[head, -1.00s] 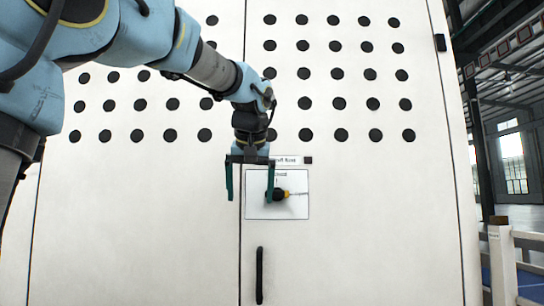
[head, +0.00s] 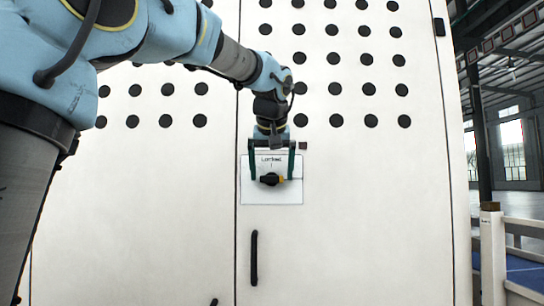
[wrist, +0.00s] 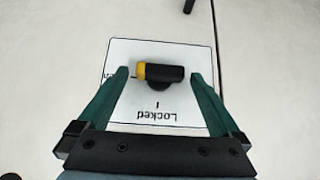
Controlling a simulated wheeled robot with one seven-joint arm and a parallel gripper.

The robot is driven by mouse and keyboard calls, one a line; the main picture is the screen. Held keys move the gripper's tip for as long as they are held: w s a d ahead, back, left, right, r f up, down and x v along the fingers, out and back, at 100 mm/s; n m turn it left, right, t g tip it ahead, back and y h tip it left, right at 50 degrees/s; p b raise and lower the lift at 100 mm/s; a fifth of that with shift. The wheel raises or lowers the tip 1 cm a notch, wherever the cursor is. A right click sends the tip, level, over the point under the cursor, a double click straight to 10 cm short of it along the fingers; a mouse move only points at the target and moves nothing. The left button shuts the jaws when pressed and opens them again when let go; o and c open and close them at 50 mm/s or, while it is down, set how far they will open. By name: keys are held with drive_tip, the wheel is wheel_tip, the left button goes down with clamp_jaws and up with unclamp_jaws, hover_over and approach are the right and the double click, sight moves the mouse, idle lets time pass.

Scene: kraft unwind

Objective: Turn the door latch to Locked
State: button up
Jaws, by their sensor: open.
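The door latch (head: 270,180) is a black knob with a yellow end, on a white plate (head: 288,195) on the cabinet door. It lies crosswise, its yellow end to the right in the head view. In the wrist view the latch (wrist: 165,73) has its yellow end at left, toward a label partly hidden by a finger. The "Locked" label (wrist: 168,114) and its tick mark sit above the latch in the head view, upside down in the wrist view. My gripper (head: 270,177) is open, its green fingers on either side of the latch, with small gaps visible.
A black vertical door handle (head: 254,258) is below the plate. The door seam runs just left of the plate. The pale door (head: 370,220) around it is flat, with rows of dark holes above. A white railing post (head: 492,250) stands at far right.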

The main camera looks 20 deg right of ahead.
drive_tip(key=shift+w+d+f, duration=0.1)
drive_tip(key=shift+w+f, duration=0.25)
drive_tip(key=shift+f, duration=0.1)
drive_tip(key=c, duration=1.3)
drive_tip(key=shift+f+n+h+b, duration=0.15)
drive_tip(key=shift+n+h+b, duration=0.15)
drive_tip(key=shift+h+b, duration=0.35)
drive_tip(key=shift+w+a+n+g+h+b, duration=0.1)
drive_tip(key=shift+a+n+g+h+b, duration=0.15)
drive_tip(key=shift+n+g+h+b, duration=0.55)
drive_tip(key=shift+h+b, duration=0.25)
drive_tip(key=shift+b, duration=0.05)
